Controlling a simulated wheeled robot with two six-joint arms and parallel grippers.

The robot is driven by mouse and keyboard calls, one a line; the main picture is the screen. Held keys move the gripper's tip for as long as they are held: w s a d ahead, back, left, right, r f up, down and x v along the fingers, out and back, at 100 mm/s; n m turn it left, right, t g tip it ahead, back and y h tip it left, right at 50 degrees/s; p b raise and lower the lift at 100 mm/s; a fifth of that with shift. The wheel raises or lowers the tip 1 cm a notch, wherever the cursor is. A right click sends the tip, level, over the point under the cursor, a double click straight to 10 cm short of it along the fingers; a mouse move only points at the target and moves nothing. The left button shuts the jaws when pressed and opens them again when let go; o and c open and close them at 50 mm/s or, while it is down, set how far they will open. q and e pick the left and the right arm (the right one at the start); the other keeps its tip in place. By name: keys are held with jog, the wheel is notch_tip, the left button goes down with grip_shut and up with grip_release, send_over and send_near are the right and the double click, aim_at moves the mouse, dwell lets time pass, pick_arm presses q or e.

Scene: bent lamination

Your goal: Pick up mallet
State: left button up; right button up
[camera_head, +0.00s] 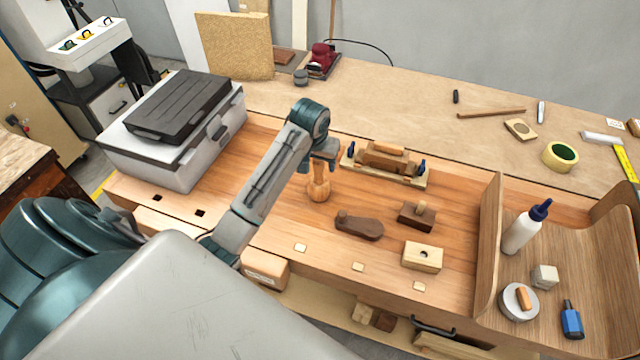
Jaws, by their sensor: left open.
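A light-brown turned wooden piece, which looks like the mallet (318,188), stands upright on the wooden bench, its wider end down. My left arm reaches in from the lower left, and its left gripper (320,158) is right at the top of this piece. The gripper is open. The wrist hides part of the piece's top, and I cannot tell whether the fingers touch it. My right gripper is not in view.
A bending form with blue clamps (385,165) stands just right of the gripper. A dark wooden tool (360,226), a knobbed block (417,215) and a pale block (422,257) lie nearby. A grey case (180,160) stands left. A curved wooden tray (490,235) bounds the right.

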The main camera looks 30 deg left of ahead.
aim_at(319, 179)
pick_arm(q)
notch_tip(319, 179, down, 2)
jog(key=shift+s+f+p, duration=0.1)
jog(key=shift+f+p, duration=0.1)
jog(key=shift+p, duration=0.35)
jog(key=shift+f, duration=0.15)
jog(key=shift+w+f, duration=0.15)
jog(key=shift+w, duration=0.1)
jog(key=c, duration=0.7)
grip_shut()
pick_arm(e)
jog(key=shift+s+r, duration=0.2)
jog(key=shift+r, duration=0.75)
